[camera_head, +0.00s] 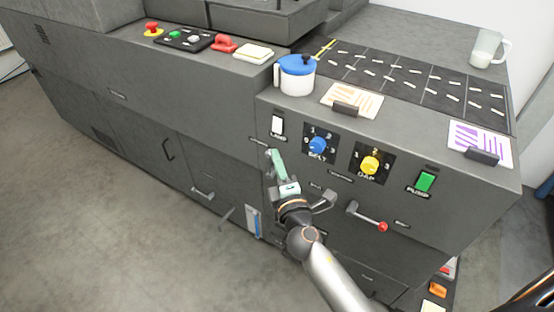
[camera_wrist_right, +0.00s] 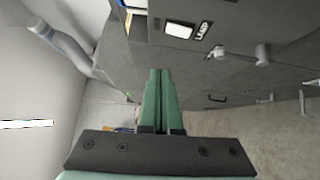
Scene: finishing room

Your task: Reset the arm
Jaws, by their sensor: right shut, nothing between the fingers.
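My right gripper (camera_head: 275,158) is in front of the grey machine's front panel, below the white lamp switch (camera_head: 278,125) and left of the blue belt knob (camera_head: 318,145). Its green fingers are together with nothing between them. In the right wrist view the shut fingers (camera_wrist_right: 161,82) point toward the dark machine face, and the white switch (camera_wrist_right: 179,29) shows above them. I cannot tell whether the fingertips touch the panel. My left gripper is not in view.
The panel also carries a yellow knob (camera_head: 370,165), a green pump switch (camera_head: 425,181) and a red-tipped lever (camera_head: 382,226). A blue-lidded white pot (camera_head: 297,76), cards and a clear jug (camera_head: 487,48) stand on top. Open floor (camera_head: 110,230) lies at the left.

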